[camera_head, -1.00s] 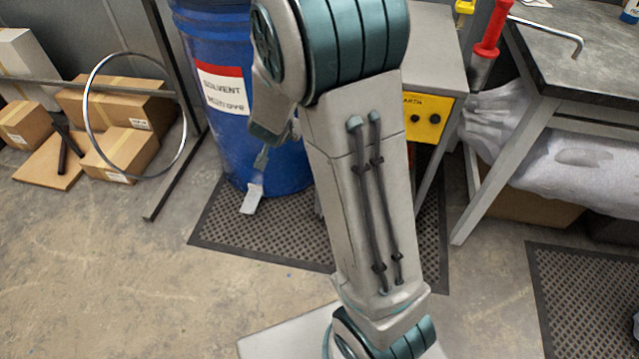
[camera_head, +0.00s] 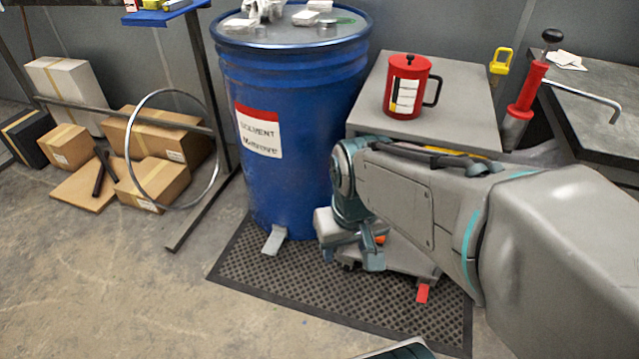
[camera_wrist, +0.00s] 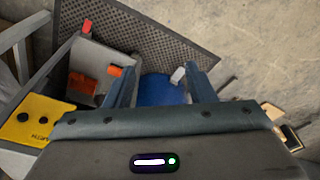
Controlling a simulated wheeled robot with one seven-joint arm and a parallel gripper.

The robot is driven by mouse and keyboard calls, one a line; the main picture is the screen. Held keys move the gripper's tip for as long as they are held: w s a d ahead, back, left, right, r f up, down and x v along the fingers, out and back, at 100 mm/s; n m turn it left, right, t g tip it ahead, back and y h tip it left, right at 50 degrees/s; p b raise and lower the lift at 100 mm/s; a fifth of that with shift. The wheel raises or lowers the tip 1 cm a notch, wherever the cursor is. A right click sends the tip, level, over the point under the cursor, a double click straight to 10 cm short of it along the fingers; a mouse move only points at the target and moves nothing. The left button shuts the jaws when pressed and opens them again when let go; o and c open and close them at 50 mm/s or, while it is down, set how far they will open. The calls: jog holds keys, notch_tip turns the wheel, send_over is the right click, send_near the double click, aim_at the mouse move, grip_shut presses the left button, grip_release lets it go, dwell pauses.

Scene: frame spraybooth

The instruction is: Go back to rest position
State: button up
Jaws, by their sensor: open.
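My arm reaches in from the right in the head view and bends down at the wrist, in front of the grey cabinet (camera_head: 455,115). My gripper (camera_head: 350,262) hangs low, just right of the blue solvent drum (camera_head: 290,180) and above the floor mat. In the wrist view its two fingers (camera_wrist: 162,82) stand wide apart with nothing between them. Beyond the gap the blue drum (camera_wrist: 160,92) shows partly. The fingertips are small and partly hidden in the head view.
A red lidded canister (camera_head: 405,88) stands on the cabinet. A dark-topped bench (camera_head: 600,120) is at the right. Cardboard boxes (camera_head: 155,180) and a metal hoop (camera_head: 133,160) are at the left. A perforated mat (camera_head: 290,285) lies below. The left foreground floor is clear.

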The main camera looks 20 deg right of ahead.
jog(key=shift+r, duration=0.1)
notch_tip(320, 180, up, 19)
jog(key=t+p, duration=0.1)
jog(key=p, duration=1.6)
jog(key=shift+a, duration=0.25)
jog(key=shift+s, duration=0.1)
